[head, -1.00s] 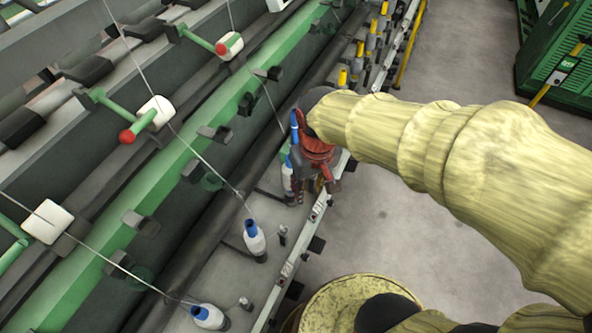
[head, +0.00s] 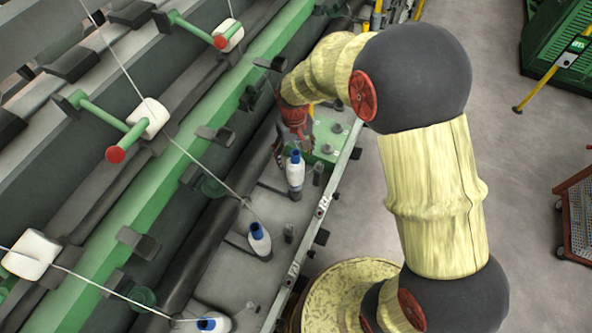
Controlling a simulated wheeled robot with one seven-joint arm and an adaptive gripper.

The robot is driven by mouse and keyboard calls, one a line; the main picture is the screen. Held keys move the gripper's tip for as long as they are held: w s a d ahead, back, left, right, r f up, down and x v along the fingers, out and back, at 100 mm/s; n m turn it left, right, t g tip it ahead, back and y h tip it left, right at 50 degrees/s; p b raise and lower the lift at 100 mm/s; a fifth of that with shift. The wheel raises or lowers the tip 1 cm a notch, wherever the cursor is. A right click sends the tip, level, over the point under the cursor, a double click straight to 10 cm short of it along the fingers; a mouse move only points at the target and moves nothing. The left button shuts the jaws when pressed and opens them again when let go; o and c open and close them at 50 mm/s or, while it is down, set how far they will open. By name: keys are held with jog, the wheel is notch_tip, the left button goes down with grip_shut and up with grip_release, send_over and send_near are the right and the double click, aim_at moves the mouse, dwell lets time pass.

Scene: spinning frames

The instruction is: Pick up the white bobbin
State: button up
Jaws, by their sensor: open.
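Several white bobbins with blue tops stand in a row along the grey rail of the machine. The farthest white bobbin (head: 296,174) is upright just below my gripper (head: 289,151) in the picture. A second white bobbin (head: 260,243) stands nearer, and a third (head: 212,324) is at the bottom edge, partly cut off. My gripper is red and dark grey, open, with no bobbin seen between its fingers. Its fingers are small and partly hidden, and I cannot tell whether they touch the farthest bobbin.
A green plate (head: 330,142) with round grey pegs lies right of my gripper. Threads slant down to the bobbins from white rollers (head: 154,118) on green arms. The grey floor (head: 520,190) to the right is open, with a red-framed cart (head: 578,222) at the edge.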

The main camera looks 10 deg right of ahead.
aim_at(295, 170)
notch_tip(295, 170, down, 5)
jog(key=shift+b, duration=0.75)
jog(key=shift+s, duration=0.1)
jog(key=shift+c, duration=0.4)
jog(key=c, duration=1.4)
